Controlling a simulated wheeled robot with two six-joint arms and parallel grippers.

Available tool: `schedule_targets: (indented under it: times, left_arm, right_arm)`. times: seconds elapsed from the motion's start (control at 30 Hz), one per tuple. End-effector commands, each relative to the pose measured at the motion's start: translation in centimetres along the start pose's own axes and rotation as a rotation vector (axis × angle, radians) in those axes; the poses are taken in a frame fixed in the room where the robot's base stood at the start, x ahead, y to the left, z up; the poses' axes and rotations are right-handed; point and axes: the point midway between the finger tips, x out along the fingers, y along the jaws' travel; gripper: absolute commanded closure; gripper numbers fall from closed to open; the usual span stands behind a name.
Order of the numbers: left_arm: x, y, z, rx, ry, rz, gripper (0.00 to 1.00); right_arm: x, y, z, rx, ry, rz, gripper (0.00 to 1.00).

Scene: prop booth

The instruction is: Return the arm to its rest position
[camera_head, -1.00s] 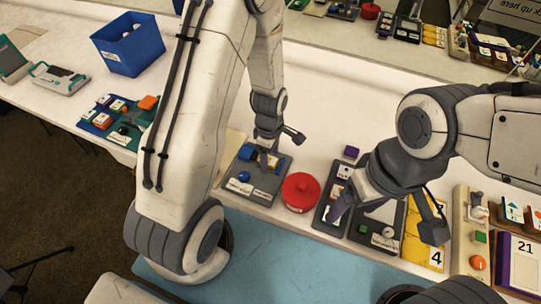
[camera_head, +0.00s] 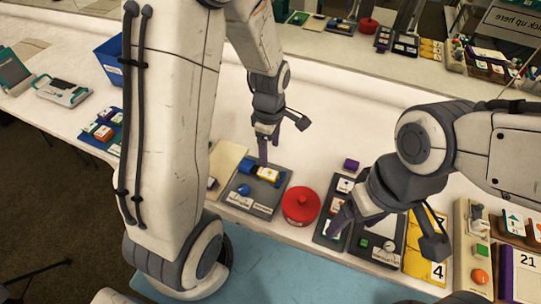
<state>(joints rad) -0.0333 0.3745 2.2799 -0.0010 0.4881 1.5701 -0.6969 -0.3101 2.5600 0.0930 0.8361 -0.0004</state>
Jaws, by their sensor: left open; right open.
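My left arm (camera_head: 170,150) comes down large in front of the table's left part. Its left gripper (camera_head: 266,150) is open and points down, just above the back of a grey tray (camera_head: 262,206) with blue and yellow pieces; I see nothing held in it. My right arm (camera_head: 470,150) comes in from the right.
A red lidded pot (camera_head: 301,206) stands between the two trays. A purple block (camera_head: 351,165) lies behind the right gripper. A yellow card board (camera_head: 420,262) and a beige button panel (camera_head: 478,250) are at right. A blue bin (camera_head: 110,62) is partly hidden by my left arm. The white table behind is mostly clear.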

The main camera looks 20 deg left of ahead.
Motion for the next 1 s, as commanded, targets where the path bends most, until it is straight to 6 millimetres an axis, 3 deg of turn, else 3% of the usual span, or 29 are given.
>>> schedule_targets:
  times: [0.47, 0.57, 0.67, 0.77, 0.9, 1.0]
  left_arm:
    - [-0.3, 0.0, 0.0, 0.003, 0.0, 0.001, 0.19]
    - [-0.9, -0.3, 0.8, 0.071, -0.001, 0.004, 0.19]
    - [-2.6, -1.3, 3.0, 0.277, -0.005, 0.015, 0.19]
    - [-5.0, -3.6, 6.1, 0.614, -0.012, 0.027, 0.19]
    - [-8.2, -8.2, 10.0, 1.166, -0.024, 0.05, 0.19]
    - [-9.8, -11.6, 11.7, 1.53, -0.031, 0.066, 0.19]
  right_arm:
    - [0.0, 0.0, 0.0, 0.0, 0.0, 0.0, 0.19]
    - [0.0, 0.0, 0.0, 0.0, 0.0, 0.0, 0.19]
    - [0.0, 0.0, 0.0, 0.0, 0.0, 0.0, 0.19]
    - [0.0, 0.0, 0.0, 0.0, 0.0, 0.0, 0.19]
    - [0.0, 0.0, 0.0, 0.0, 0.0, 0.0, 0.19]
    - [0.0, 0.0, 0.0, 0.0, 0.0, 0.0, 0.19]
